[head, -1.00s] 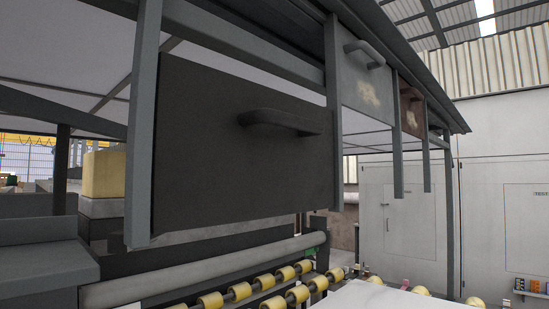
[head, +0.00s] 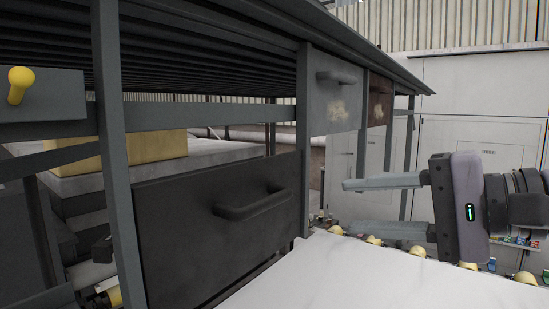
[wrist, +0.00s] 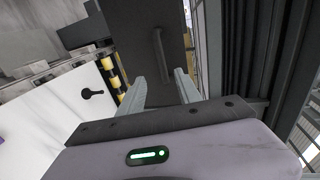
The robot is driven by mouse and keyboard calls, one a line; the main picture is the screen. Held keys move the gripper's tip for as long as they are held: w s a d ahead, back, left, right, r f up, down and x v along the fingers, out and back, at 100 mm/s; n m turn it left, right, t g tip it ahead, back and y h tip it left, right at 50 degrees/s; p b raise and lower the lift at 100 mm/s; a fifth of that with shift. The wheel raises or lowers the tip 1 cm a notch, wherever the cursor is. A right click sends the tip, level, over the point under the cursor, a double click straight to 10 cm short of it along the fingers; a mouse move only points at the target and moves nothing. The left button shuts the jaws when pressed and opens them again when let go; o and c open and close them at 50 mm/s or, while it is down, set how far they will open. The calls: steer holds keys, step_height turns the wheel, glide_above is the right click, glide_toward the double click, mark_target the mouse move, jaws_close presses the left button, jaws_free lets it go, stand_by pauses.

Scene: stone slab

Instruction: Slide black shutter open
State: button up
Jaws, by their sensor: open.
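The black shutter (head: 215,235) is a dark flat panel between two grey posts, low in the left half of the head view. Open space shows above it, under the slatted top. Its bar handle (head: 253,203) sticks out near the upper right. My gripper (head: 349,206) is open and empty, to the right of the handle in the picture, apart from it, with its fingers pointing left. In the wrist view, the shutter (wrist: 138,33) and its handle (wrist: 161,52) show ahead of the open fingers (wrist: 160,75). The shutter's lower edge is partly out of frame.
A grey shutter (head: 334,92) and a brown shutter (head: 379,100) hang higher, farther along the rack. A white slab (head: 385,275) lies below my gripper, with yellow rollers around it. A grey post (head: 302,140) stands beside the black shutter.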

mark_target(268, 205)
steer(key=p+x, duration=0.2)
steer(key=x, duration=1.6)
steer(key=shift+r, duration=0.1)
steer(key=shift+s, duration=0.1)
jaws_close()
stand_by(0.4)
